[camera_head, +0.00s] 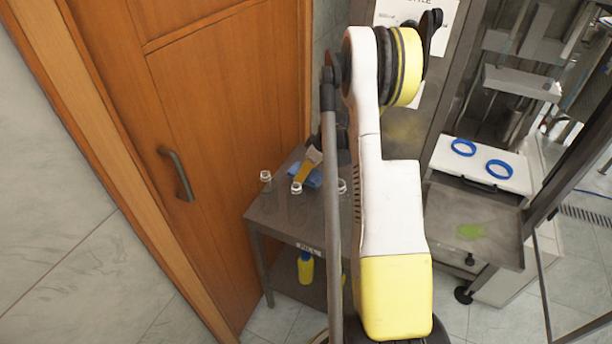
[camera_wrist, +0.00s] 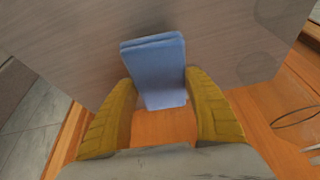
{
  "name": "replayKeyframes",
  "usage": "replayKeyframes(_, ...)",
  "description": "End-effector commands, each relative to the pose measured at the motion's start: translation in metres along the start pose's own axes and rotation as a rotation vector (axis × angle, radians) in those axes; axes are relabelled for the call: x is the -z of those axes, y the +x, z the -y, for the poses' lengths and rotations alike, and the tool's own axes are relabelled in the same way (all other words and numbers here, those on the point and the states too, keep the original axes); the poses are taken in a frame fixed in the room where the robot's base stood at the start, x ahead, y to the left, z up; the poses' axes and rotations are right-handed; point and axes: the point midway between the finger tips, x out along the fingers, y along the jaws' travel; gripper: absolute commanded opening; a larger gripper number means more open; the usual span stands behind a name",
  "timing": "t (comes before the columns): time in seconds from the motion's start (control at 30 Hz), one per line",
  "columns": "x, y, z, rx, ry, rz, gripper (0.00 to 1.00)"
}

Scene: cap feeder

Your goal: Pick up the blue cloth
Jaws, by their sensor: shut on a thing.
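The blue cloth (camera_wrist: 155,62) is a folded, flat piece in the wrist view. Its near end lies between the two yellow fingers of my gripper (camera_wrist: 160,98), which are shut on it. In the head view the cloth (camera_head: 314,178) shows as a small blue patch at the far side of a small grey table (camera_head: 283,222), beside a yellow finger of my gripper (camera_head: 306,172). Part of the cloth is hidden behind the finger and my arm. I cannot tell whether the cloth touches the tabletop.
Clear bottles stand on the table, one at the left (camera_head: 265,181), one near the cloth (camera_head: 296,188) and one by my arm (camera_head: 342,187). A yellow bottle (camera_head: 305,268) is on the lower shelf. A wooden door (camera_head: 200,130) is close behind. A metal machine with blue rings (camera_head: 463,147) stands right.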

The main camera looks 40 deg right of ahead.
Motion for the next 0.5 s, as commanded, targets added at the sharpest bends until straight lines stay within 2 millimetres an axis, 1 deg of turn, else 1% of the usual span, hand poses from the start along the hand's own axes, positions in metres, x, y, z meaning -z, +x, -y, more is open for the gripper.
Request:
replayKeyframes(0.03,0.006,-0.013,0.000,0.000,0.000,0.000,0.36)
replayKeyframes(0.07,0.008,-0.019,0.000,0.000,0.000,0.000,0.36)
replayKeyframes(0.1,-0.001,-0.026,-0.002,-0.001,0.004,0.000,0.36)
replayKeyframes(0.17,-0.011,-0.039,-0.004,-0.002,0.004,0.000,0.36)
replayKeyframes(0.3,-0.034,-0.071,-0.008,-0.002,0.005,0.000,0.36)
replayKeyframes(0.4,-0.049,-0.090,-0.011,-0.002,0.004,0.000,0.36)
replayKeyframes(0.5,-0.061,-0.105,-0.013,-0.001,0.003,-0.001,0.36)
